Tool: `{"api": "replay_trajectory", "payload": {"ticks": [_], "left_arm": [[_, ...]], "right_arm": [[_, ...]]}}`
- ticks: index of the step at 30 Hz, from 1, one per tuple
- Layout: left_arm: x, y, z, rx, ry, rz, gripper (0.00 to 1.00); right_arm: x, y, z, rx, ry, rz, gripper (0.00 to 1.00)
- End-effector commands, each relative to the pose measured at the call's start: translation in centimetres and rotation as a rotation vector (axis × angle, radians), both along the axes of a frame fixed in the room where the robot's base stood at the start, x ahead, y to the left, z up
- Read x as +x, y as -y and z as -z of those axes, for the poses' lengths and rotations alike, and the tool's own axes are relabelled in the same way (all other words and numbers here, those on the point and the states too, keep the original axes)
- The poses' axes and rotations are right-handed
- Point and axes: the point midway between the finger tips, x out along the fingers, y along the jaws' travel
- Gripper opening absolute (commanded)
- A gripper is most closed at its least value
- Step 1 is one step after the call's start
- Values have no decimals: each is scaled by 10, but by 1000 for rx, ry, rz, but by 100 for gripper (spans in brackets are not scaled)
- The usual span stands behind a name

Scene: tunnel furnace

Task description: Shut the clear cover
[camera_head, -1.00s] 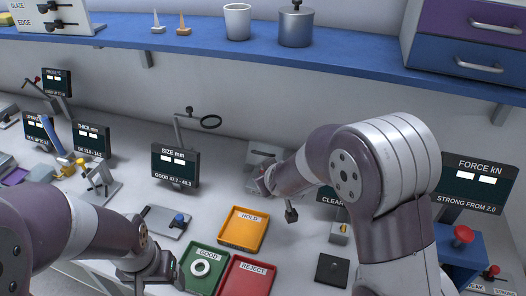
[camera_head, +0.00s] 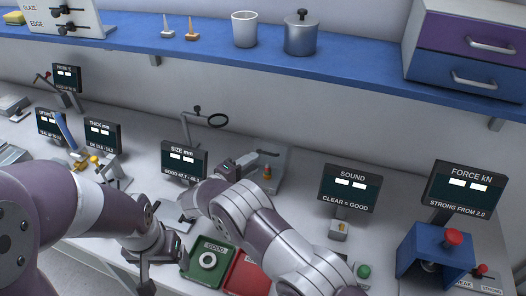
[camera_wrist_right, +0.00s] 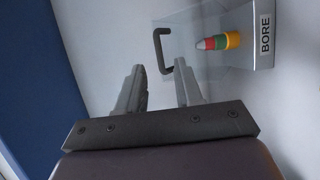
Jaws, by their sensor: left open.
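The clear cover is a see-through panel with a dark bracket-shaped handle (camera_wrist_right: 162,50), seen in the right wrist view beside the BORE stand (camera_wrist_right: 262,35). A cone banded in red, green and yellow (camera_wrist_right: 217,42) shows there. The cone also shows small in the head view (camera_head: 267,173), where the cover's outline is hard to make out. My right gripper (camera_wrist_right: 158,88) is open and empty, with the handle ahead of the gap between its fingers and apart from them. My left gripper (camera_head: 165,265) is open and empty beside the GOOD tray, away from the cover.
The GOOD tray (camera_head: 225,262) holds a white ring, with the red tray (camera_head: 243,278) partly hidden by my right arm. The SIZE display (camera_head: 184,160) and magnifier stand left of the cone; the SOUND display (camera_head: 350,188) stands right. A blue shelf (camera_head: 350,68) runs above.

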Motion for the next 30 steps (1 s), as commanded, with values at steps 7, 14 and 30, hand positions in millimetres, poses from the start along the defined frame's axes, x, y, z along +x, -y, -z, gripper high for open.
{"api": "replay_trajectory", "payload": {"ticks": [7, 14, 30], "left_arm": [[0, 0, -16, 0, 0, 0, 80], [0, 0, -17, 0, 0, 0, 80], [0, 0, -16, 0, 0, 0, 80]], "right_arm": [[34, 35, 3, 1, 1, 0, 35], [42, 42, 6, 1, 1, -1, 35], [42, 42, 6, 1, 1, -2, 0]]}}
